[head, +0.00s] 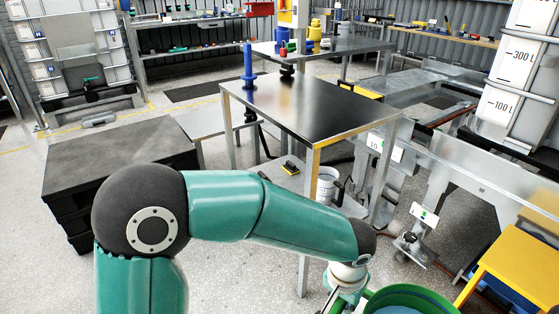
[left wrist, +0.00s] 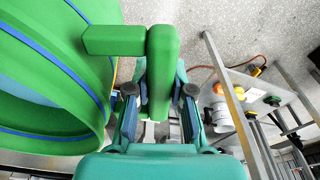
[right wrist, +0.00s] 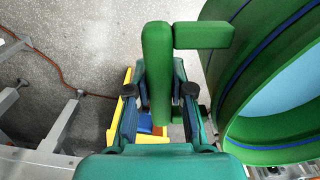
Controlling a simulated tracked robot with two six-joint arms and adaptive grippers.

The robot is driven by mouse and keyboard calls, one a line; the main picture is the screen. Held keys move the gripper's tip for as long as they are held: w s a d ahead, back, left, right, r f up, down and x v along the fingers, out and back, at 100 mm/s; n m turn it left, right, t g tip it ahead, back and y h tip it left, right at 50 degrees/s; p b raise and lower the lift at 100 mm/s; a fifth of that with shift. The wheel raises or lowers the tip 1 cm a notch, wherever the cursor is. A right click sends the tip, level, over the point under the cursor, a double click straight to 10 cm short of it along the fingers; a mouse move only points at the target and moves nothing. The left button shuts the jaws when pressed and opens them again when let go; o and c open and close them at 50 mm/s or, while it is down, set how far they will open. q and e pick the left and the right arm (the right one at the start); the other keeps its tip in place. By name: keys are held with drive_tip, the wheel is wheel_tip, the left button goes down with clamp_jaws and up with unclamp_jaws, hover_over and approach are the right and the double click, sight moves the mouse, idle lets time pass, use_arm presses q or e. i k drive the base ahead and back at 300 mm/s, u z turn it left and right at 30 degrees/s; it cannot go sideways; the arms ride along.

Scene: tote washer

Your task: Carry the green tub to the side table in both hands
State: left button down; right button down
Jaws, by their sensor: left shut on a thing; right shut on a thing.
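The green tub (head: 410,291) shows only its rim and part of its pale blue inside at the bottom of the head view. Its round green wall with a blue band fills the left of the left wrist view (left wrist: 103,62) and the right of the right wrist view (right wrist: 290,128). My left gripper (left wrist: 160,92) is shut on the tub's green handle on one side. My right gripper (right wrist: 159,92) is shut on the opposite handle and is out of the head view. The tub's underside is hidden.
A steel-framed table with a dark top (head: 310,100) stands ahead, mostly bare, with a blue spindle (head: 248,68) at its far left corner. A black crate stack (head: 115,170) stands left. A yellow stand (head: 515,262) is at lower right. Open floor lies between.

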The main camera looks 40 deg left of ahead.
sight(296, 96)
drive_tip(key=u, duration=0.1)
drive_tip(key=i, duration=0.3)
drive_tip(key=u, duration=2.85)
drive_tip(key=i, duration=0.3)
drive_tip(key=u, duration=0.55)
